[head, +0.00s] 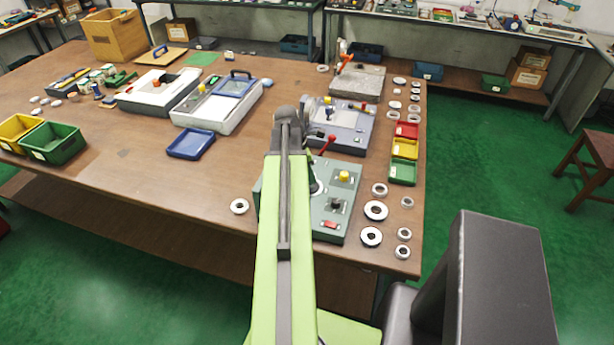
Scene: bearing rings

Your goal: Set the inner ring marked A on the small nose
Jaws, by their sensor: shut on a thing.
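My arm reaches forward over the near green machine (346,197) on the bench. My gripper (305,140) shows only in part at the arm's far end, above that machine. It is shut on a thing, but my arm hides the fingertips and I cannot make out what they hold. The green machine has a yellow knob, a black knob, a red switch and a red-tipped lever. A dark round part (317,187) shows beside my arm; I cannot tell whether it is the small nose. Loose rings (375,211) lie to the right. No letter A is readable on any ring.
One ring (239,206) lies left of the green machine. A grey-blue machine (347,132) and red, yellow and green bins (404,148) stand behind. A blue tray (191,143) lies left.

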